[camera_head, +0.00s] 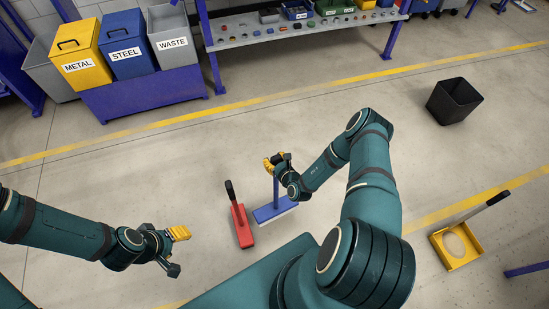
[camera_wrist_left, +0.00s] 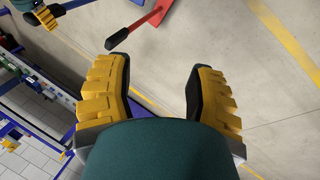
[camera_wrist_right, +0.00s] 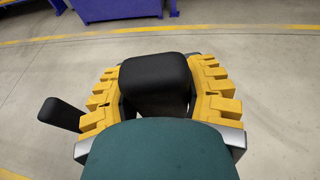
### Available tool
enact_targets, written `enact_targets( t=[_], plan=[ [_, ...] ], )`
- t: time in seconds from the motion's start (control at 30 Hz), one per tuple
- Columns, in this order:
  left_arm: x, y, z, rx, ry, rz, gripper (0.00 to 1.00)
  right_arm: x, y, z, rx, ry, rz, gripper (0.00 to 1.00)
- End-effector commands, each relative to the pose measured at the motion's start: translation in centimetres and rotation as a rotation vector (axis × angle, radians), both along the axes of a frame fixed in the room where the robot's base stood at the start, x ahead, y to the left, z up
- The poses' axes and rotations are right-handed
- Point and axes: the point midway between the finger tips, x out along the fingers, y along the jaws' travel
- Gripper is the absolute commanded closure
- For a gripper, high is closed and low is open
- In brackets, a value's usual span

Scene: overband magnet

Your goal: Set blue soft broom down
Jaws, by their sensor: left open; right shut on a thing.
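The blue soft broom (camera_head: 272,210) is upright below my right gripper (camera_head: 276,164), with its blue head and pale bristles at floor level. My right gripper is shut on the broom's handle; in the right wrist view the handle's black end (camera_wrist_right: 156,85) sits between the yellow fingers. I cannot tell whether the bristles touch the floor. My left gripper (camera_head: 176,250) is open and empty at the lower left; its spread fingers show in the left wrist view (camera_wrist_left: 157,95).
A red brush (camera_head: 241,224) with a black handle stands just left of the broom. A yellow dustpan (camera_head: 457,246) lies at the right, and a black bin (camera_head: 454,101) stands farther back. Yellow, blue and grey bins and a workbench line the back. Open floor lies between.

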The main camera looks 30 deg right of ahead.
Motion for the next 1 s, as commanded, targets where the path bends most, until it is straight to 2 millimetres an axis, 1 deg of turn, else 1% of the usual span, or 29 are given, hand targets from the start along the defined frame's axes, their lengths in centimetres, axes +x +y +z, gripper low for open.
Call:
enact_targets(
  t=[0.17,0.37,0.7,1.0],
  plan=[
    [-0.1,0.0,-0.5,0.0,0.002,-0.002,0.45,0.0,-0.1,-0.6,-0.001,-0.003,-0.006,0.98],
    [-0.5,-0.1,-1.8,-0.002,0.011,-0.009,0.45,0.0,-0.1,-2.1,0.0,-0.003,-0.004,0.98],
    [-1.5,-0.3,-5.1,-0.007,0.032,-0.026,0.45,0.0,0.0,-5.6,0.0,-0.003,-0.003,0.98],
    [-1.0,-0.2,-7.9,-0.005,0.021,-0.025,0.45,0.0,0.0,-8.6,0.0,-0.003,-0.003,0.98]
  ],
)
